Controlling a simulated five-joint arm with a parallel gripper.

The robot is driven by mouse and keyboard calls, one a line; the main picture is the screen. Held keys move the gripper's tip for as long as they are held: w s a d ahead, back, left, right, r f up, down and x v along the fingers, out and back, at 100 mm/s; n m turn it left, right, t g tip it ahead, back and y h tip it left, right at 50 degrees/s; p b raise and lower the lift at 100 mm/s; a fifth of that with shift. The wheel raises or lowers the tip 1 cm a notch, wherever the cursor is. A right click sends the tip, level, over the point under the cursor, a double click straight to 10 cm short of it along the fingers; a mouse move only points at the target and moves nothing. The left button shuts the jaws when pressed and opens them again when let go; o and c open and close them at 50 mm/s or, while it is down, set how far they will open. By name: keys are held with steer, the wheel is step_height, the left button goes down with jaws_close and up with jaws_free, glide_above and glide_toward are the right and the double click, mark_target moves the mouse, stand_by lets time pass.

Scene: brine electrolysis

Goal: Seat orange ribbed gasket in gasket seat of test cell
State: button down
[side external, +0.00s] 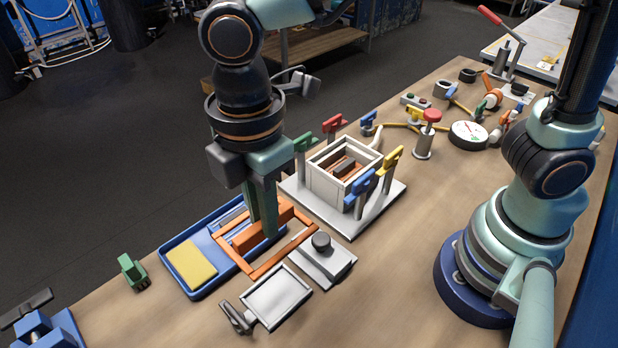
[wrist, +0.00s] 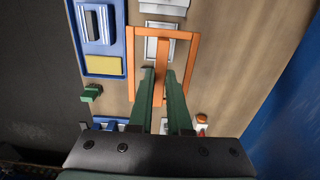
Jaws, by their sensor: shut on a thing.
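The orange gasket (side external: 285,255) is a rectangular frame with a bar across its middle. It also shows in the wrist view (wrist: 130,65). My gripper (side external: 264,228) points down and is shut on the middle bar, between its two green fingers (wrist: 161,75). The gasket overlaps the right part of the blue tray and seems to be just above it; the exact gap is unclear. The test cell (side external: 323,188) is a white open-topped box on a grey base, up and right of my gripper, with red, green, blue and yellow clamps around it. Its gasket seat cannot be clearly made out.
The blue tray (side external: 203,291) holds a yellow pad (side external: 191,264). A knobbed grey block (side external: 335,268) and a grey framed plate (side external: 275,297) lie close by. A green block (side external: 132,270) stands left. A red-topped post (side external: 424,142) and gauge (side external: 468,135) stand beyond the cell. Table at front right is clear.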

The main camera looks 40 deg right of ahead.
step_height(320, 180, up, 3)
steer(key=shift+w, duration=0.1)
steer(key=w+d+r, duration=0.2)
steer(key=w+d, duration=0.1)
steer(key=d, duration=0.6)
steer(key=w+d+r, duration=0.2)
steer(key=w+d, duration=0.1)
steer(key=d, duration=0.6)
steer(key=w+d+r, duration=0.2)
steer(key=d+r, duration=0.1)
steer(key=d, duration=0.6)
step_height(320, 180, down, 20)
steer(key=shift+w, duration=0.15)
steer(key=shift+f, duration=0.15)
steer(key=c, duration=0.9)
jaws_free()
steer(key=shift+o, duration=0.2)
